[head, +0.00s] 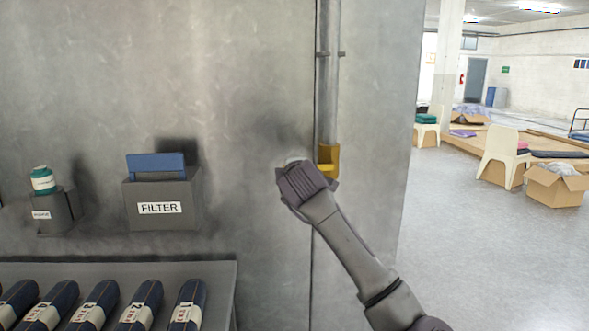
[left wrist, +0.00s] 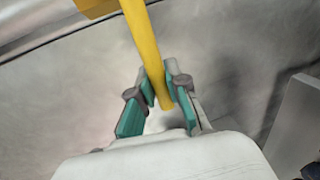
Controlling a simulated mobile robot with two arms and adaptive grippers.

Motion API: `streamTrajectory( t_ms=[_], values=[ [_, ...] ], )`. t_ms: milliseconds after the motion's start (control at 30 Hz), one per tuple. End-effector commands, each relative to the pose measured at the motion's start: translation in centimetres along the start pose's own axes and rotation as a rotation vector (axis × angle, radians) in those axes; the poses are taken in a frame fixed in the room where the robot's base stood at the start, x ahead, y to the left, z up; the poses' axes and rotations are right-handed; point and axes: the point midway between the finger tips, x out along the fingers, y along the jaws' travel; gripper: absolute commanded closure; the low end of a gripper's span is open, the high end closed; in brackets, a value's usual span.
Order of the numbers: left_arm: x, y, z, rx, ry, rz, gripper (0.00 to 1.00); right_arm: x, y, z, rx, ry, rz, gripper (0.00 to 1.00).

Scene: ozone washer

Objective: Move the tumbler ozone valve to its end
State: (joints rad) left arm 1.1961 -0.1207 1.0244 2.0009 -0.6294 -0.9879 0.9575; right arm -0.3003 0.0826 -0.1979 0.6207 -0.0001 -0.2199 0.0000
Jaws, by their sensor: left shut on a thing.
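The ozone valve shows as a yellow fitting (head: 329,157) at the lower end of a vertical grey pipe on the grey wall. In the left wrist view its yellow lever (left wrist: 143,45) runs down from a yellow body (left wrist: 95,6) at the top. My left gripper (left wrist: 158,92) has its teal-padded fingers shut around the lever's free end. In the head view my left gripper (head: 296,163) is just left of the yellow fitting, and my wrist hides the fingers and most of the lever. My right gripper is in neither view.
A grey box labelled FILTER (head: 160,207) with a blue top and a small holder with a teal-and-white bottle (head: 43,181) are on the wall at left. Below, a shelf (head: 225,275) holds several dark rolls. Open floor (head: 475,240) lies right of the wall.

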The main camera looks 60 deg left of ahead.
Motion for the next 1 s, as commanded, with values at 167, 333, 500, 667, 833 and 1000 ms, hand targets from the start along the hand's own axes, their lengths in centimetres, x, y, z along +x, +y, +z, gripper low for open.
streamTrajectory(
  t_ms=[167,333,500,667,833,1000],
  values=[
    [0.0,-0.1,0.0,-0.004,-0.001,-0.003,1.0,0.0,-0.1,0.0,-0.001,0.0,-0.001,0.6],
    [0.0,-0.2,0.0,-0.003,-0.001,-0.004,0.74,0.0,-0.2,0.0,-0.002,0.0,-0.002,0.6],
    [0.0,-0.1,0.0,-0.002,-0.001,-0.003,0.59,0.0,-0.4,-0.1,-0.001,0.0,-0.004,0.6],
    [0.0,-0.1,0.0,-0.001,-0.001,-0.003,0.59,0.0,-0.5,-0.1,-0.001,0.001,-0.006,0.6],
    [-0.9,-0.1,0.2,-0.002,-0.003,-0.002,0.59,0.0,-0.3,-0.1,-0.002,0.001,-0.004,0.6],
    [-3.8,-0.1,0.1,-0.003,-0.003,-0.002,0.59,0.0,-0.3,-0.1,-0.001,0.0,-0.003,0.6]
  ],
)
